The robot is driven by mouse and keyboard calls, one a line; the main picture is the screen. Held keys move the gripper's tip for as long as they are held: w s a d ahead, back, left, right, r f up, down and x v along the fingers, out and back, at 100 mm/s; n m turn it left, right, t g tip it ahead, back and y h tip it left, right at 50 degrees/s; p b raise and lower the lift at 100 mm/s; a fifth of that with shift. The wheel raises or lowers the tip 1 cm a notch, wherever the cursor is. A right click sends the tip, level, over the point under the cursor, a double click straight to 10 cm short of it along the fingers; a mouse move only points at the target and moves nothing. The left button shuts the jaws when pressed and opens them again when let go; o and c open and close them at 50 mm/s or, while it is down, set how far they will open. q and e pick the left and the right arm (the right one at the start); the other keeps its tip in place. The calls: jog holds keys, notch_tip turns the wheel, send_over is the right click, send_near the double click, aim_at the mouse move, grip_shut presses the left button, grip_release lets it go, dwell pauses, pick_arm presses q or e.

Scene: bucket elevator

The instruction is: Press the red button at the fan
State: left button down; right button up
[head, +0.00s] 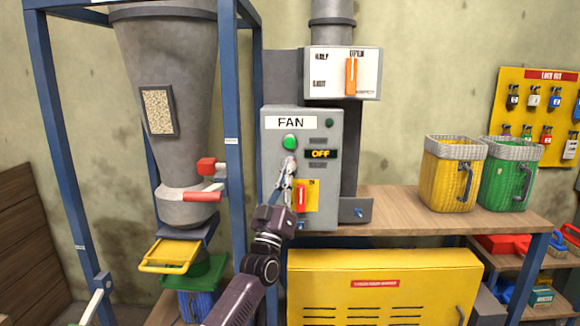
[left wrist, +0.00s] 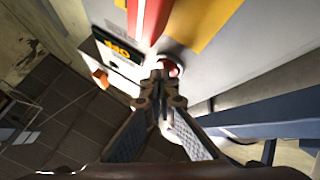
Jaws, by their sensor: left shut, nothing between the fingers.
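The grey fan box (head: 330,128) carries a FAN label, a green button (head: 289,142), a small display reading OFF (head: 320,154) and a red lever on a yellow plate (head: 301,197). My left gripper (head: 289,162) is shut and empty, with its tips just below the green button in the head view. It hides the red button there. In the left wrist view the red button (left wrist: 173,67) shows right at the tips of the left gripper (left wrist: 160,76). I cannot tell if they touch. My right gripper is not in view.
A switch box with an orange handle (head: 351,76) is above. A hopper (head: 180,90) in a blue frame stands left. A wooden bench (head: 395,205) holds a yellow basket (head: 452,172) and a green basket (head: 508,175). A yellow cabinet (head: 385,290) is below.

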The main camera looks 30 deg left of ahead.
pick_arm(q)
jog(key=shift+s+d+p, duration=0.45)
jog(key=shift+s+p, duration=0.3)
jog(key=s+d+p, duration=0.1)
jog(key=s+p, duration=0.1)
jog(key=s+d+p, duration=0.1)
jog(key=s, duration=0.1)
jog(key=shift+s+d+p, duration=0.1)
jog(key=shift+d+p, duration=0.2)
jog(key=shift+f, duration=0.1)
dwell(0.6)
